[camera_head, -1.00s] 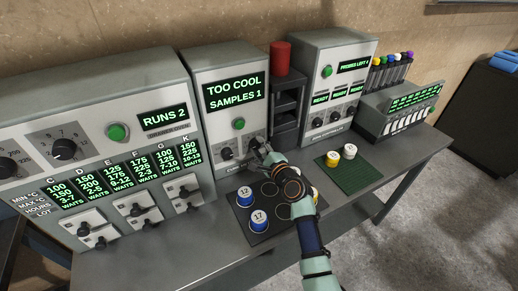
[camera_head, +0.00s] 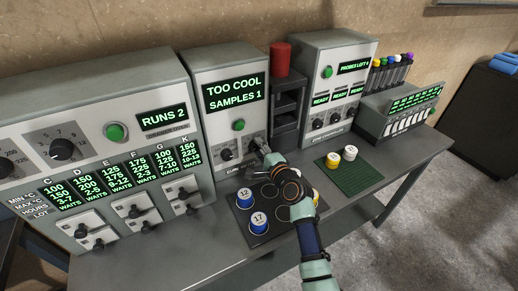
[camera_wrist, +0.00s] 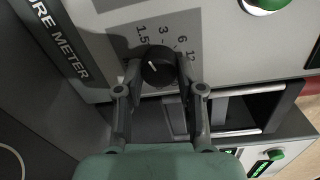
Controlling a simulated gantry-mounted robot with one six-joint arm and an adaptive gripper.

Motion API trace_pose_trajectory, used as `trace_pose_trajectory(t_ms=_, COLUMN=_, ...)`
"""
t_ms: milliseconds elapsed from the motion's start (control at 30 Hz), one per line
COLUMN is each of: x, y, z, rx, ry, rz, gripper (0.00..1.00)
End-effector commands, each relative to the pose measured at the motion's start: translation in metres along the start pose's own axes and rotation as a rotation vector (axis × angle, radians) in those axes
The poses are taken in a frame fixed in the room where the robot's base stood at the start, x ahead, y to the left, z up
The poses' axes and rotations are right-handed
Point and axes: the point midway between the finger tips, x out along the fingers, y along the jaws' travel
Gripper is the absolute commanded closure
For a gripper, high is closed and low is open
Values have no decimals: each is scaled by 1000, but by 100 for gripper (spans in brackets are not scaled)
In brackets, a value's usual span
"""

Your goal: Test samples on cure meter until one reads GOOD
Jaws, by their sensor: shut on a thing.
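The cure meter (camera_head: 233,111) stands in the middle of the bench, its screen (camera_head: 235,93) reading TOO COOL, SAMPLES 1. A green button (camera_head: 239,125) and two dark knobs are below the screen. My gripper (camera_head: 259,149) is shut on the right knob (camera_wrist: 160,67), with a finger on each side of it in the wrist view. The knob has a white pointer and a scale marked 1.5, 3, 6 and 12. The left knob (camera_head: 225,155) is free. Blue samples 12 (camera_head: 245,196) and 17 (camera_head: 259,221) sit on a black mat (camera_head: 268,239), partly hidden by my arm.
A yellow sample (camera_head: 333,160) and a white sample (camera_head: 350,152) stand on a green mat (camera_head: 361,179). The left oven panel (camera_head: 100,150) reads RUNS 2. A red cylinder (camera_head: 281,59) tops a dark rack (camera_head: 287,115). A probe unit (camera_head: 335,85) stands to the right.

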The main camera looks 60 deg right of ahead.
Motion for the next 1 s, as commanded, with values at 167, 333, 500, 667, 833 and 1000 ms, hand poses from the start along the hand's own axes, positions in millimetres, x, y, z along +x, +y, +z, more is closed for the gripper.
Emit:
trace_pose_trajectory(t_ms=167, x=0, y=-1, z=0, rx=-1, ry=1, rz=-2, gripper=49)
trace_pose_trajectory(t_ms=333, x=0, y=0, z=0, rx=0, ry=0, rz=-1, gripper=37)
trace_pose_trajectory(t_ms=500, x=0, y=0, z=0, rx=0, ry=0, rz=-1, gripper=37)
trace_pose_trajectory(t_ms=667, x=-12, y=1, z=-1, rx=1, ry=1, rz=-1, gripper=37)
trace_pose_trajectory(t_ms=833, x=-50, y=1, z=-1, rx=-1, ry=3, rz=-2, gripper=37)
trace_pose_trajectory(t_ms=1000, x=-92, y=1, z=-1, rx=1, ry=2, rz=-1, gripper=37)
